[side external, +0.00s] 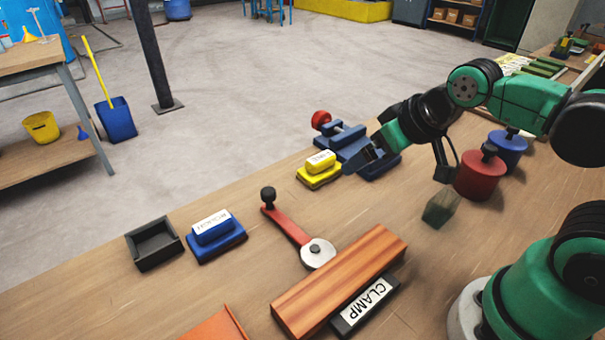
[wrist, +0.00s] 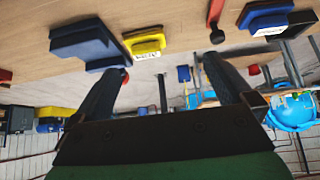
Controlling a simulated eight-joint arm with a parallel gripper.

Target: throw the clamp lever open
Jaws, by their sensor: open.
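The clamp lever (side external: 288,224) is a red arm with a black knob (side external: 268,194) at its far-left end and a pale round pivot (side external: 317,253) at its near end. It lies at a slant over the bench beside a wooden block. A black CLAMP label (side external: 365,303) is in front of that block. In the wrist view the lever (wrist: 216,12) shows at the top, right of centre, with its knob near the right finger. My gripper (wrist: 164,66) is open and empty. In the side view it is up and right of the lever, apart from it, near the blue fixture.
A blue fixture (side external: 350,143) with a red knob, a yellow block (side external: 320,168), a blue block (side external: 215,232) and a black tray (side external: 154,242) line the far side. The wooden block (side external: 340,278) stands beside the pivot. Red (side external: 478,176) and blue (side external: 508,148) cylinders stand right.

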